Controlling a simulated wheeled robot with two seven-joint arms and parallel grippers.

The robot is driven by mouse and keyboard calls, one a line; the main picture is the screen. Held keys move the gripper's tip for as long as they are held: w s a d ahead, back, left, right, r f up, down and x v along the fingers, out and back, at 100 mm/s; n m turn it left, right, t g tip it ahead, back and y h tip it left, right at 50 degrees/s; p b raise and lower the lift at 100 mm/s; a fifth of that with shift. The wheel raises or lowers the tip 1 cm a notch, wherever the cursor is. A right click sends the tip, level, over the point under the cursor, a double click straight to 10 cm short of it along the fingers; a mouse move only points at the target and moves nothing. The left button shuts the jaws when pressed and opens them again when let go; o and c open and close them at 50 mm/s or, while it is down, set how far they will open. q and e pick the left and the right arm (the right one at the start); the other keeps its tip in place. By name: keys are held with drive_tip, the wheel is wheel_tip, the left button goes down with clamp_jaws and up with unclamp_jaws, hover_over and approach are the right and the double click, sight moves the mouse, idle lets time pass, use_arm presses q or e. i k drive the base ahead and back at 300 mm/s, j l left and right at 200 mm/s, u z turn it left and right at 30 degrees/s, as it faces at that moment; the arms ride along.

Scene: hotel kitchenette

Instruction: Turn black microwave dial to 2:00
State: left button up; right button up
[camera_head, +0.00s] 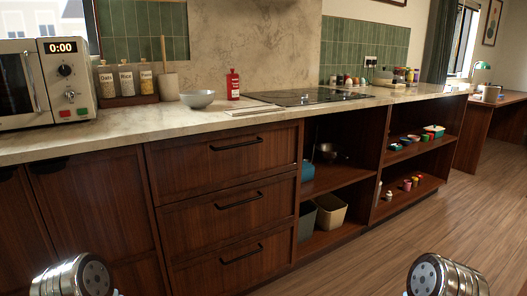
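The cream microwave (48,85) stands on the left end of the counter, its door handle at the left of its control panel. Its display (61,47) reads 0:00. The black dial (65,71) sits just below the display, with a silver knob (71,95) under it. My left arm's end (75,276) shows at the bottom left, and my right arm's end (445,276) at the bottom right. Both are low, in front of the cabinets and well away from the microwave. Their gripper fingers are not clearly visible.
Labelled jars (126,84) in a wooden rack stand right of the microwave. A utensil crock (168,87), a grey bowl (197,99) and a red bottle (233,84) follow along the counter (110,131). Drawers with black handles and open shelves are below. The floor at right is clear.

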sight(65, 70)
drive_tip(key=u, duration=1.45)
